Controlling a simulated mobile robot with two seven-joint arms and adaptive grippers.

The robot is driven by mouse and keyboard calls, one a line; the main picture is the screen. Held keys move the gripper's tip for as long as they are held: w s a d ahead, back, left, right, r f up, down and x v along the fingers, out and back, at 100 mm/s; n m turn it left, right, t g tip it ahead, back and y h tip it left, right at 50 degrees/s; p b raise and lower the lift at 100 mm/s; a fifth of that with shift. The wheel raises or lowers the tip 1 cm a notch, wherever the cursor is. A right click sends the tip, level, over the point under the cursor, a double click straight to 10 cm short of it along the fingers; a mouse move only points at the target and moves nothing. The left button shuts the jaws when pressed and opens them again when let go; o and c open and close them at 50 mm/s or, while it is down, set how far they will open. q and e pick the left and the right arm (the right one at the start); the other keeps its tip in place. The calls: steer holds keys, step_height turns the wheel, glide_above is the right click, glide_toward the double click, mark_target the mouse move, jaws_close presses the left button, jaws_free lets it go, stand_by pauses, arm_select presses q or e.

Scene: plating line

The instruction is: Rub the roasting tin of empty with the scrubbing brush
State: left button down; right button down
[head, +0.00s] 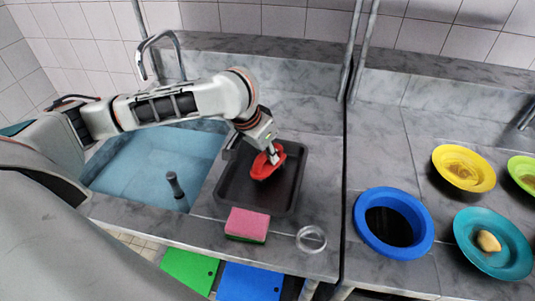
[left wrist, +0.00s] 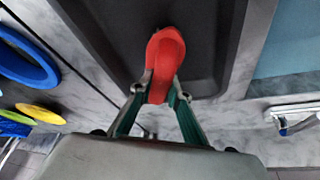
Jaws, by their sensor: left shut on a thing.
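The dark roasting tin (head: 268,201) lies on the grey marbled counter beside the sink, and its inside shows no visible food. It also fills the upper middle of the left wrist view (left wrist: 208,72). My left gripper (head: 272,155) is over the tin and shut on the red scrubbing brush (head: 262,168). In the left wrist view, both fingers of the gripper (left wrist: 160,88) press on the sides of the brush (left wrist: 166,50). The brush is within the tin's outline; I cannot tell whether it touches the bottom. My right gripper is not in view.
A pink and green sponge (head: 247,224) and a clear ring-shaped dish (head: 311,239) lie in front of the tin. The blue sink basin (head: 150,160) is to the left. A blue ring-rimmed opening (head: 420,211), a yellow plate (head: 463,167) and a teal plate (head: 505,262) are to the right.

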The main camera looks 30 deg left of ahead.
arm_select(q)
steer(key=shift+r, duration=2.95)
steer(key=shift+r, duration=1.5)
